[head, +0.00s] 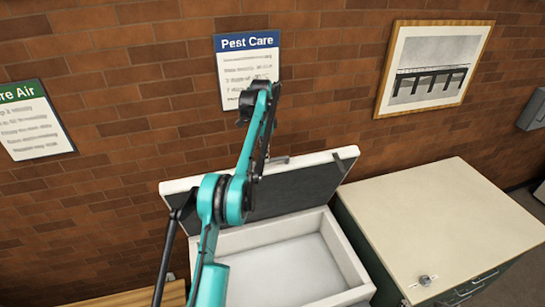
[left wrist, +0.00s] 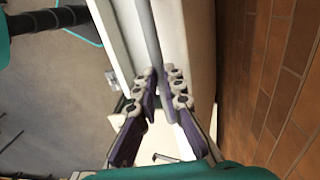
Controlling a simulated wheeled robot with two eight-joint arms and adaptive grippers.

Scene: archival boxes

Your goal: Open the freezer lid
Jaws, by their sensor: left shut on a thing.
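The white chest freezer (head: 350,250) stands against the brick wall in the head view. Its lid (head: 305,182) is raised and tilted back, with its dark underside facing out and the pale interior exposed. A grey handle (head: 279,160) shows at the lid's upper edge, partly behind my left arm. In the left wrist view, my left gripper (left wrist: 163,82) has its fingers on both sides of the grey handle bar (left wrist: 149,35) along the white lid edge, and it is shut on it. The fingertips are hard to make out in the head view. My right gripper is not in view.
A cream-topped cabinet (head: 440,225) stands close to the freezer's right, with a small metal object (head: 425,280) on top. A Pest Care sign (head: 247,65) and a framed bridge picture (head: 434,68) hang on the wall behind. A wooden surface (head: 150,296) shows at lower left.

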